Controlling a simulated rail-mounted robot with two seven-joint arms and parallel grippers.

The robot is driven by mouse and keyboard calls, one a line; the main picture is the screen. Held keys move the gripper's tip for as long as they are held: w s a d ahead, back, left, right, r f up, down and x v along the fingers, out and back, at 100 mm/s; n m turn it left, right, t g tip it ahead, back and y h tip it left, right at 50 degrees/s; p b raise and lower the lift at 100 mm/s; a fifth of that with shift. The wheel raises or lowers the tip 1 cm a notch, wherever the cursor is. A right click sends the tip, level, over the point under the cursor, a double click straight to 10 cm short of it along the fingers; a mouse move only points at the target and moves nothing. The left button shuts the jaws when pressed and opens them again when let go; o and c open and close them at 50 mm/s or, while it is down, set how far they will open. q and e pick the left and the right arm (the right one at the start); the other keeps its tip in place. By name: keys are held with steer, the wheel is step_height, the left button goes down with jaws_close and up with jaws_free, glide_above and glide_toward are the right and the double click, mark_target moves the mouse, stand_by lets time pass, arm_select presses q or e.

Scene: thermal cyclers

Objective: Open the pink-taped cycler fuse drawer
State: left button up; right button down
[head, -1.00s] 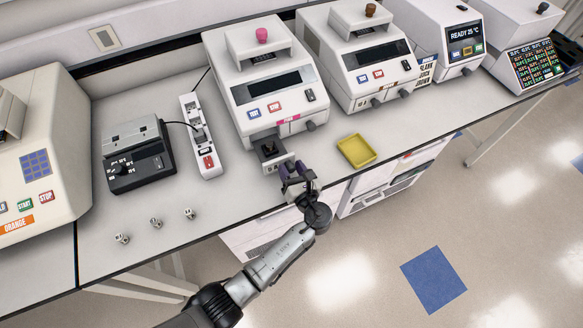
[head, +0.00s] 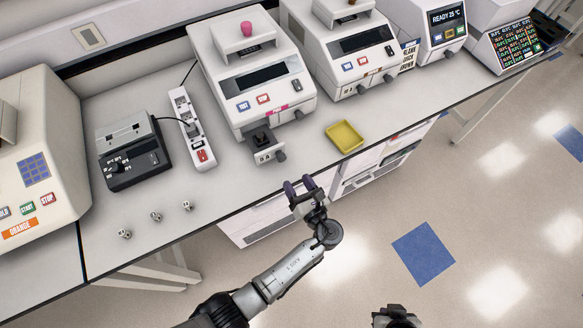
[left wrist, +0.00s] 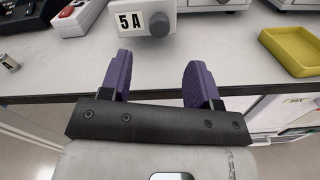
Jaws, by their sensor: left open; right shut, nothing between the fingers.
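The pink-taped cycler (head: 228,87) is a white machine with a pink knob on top and pink tape (head: 277,111) on its front edge. Its fuse drawer (head: 267,152) stands pulled out from the front, with a dark fuse holder inside and a grey round knob at its front right. In the left wrist view the drawer front (left wrist: 130,22) shows a "5 A" label beside the knob (left wrist: 159,25). My left gripper (head: 300,186), with purple fingers, is open and empty, apart from the drawer, near the bench edge. My right gripper (head: 395,313) is shut at the bottom edge, partly cut off.
A yellow tray (head: 345,137) lies right of the drawer. Several small fuses lie on the bench at left, one (head: 156,217) in the middle. A power strip (head: 192,130) and a dark device (head: 132,155) stand left. Another cycler (head: 345,45) stands right.

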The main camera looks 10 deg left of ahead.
arm_select(q)
steer(key=shift+v, duration=1.15)
